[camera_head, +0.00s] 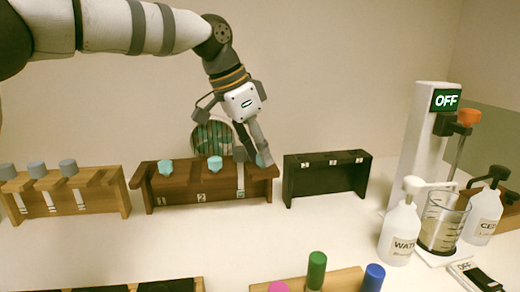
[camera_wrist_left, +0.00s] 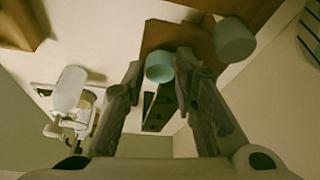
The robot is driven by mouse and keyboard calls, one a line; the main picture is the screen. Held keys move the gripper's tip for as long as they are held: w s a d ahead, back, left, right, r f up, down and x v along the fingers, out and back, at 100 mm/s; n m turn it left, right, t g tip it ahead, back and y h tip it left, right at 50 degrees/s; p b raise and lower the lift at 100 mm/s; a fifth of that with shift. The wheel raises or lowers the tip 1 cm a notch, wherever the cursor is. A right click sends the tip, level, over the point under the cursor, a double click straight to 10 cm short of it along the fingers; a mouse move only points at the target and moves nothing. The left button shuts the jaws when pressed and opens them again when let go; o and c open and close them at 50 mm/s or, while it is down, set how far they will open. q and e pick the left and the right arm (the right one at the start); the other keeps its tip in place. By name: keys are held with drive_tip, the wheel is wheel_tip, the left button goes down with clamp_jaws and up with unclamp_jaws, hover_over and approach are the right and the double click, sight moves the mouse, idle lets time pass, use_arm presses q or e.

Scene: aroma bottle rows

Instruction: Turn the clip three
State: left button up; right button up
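The dark brown middle rack (camera_head: 190,190) carries teal caps: one at the left (camera_head: 165,167), one in the middle (camera_head: 215,162) and a third (camera_head: 263,160) at its right end. My left gripper (camera_head: 252,158) reaches down over the right end of this rack, around the third cap. In the left wrist view the third teal cap (camera_wrist_left: 160,67) sits between the two fingers, with a narrow gap visible on its left side. The fingers look open, with no firm contact visible. A greyer cap (camera_wrist_left: 235,40) stands outside the right finger. My right gripper is out of view.
A light wooden rack (camera_head: 60,190) with grey caps stands at the left, and a black rack (camera_head: 328,175) close by on the right. A stirrer (camera_head: 425,140) reading OFF, a beaker (camera_head: 440,225) and pump bottles (camera_head: 400,235) stand further right. The white table front is partly clear.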

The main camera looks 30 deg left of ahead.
use_arm(q)
drive_tip(key=shift+o, duration=0.7)
drive_tip(key=v, duration=1.2)
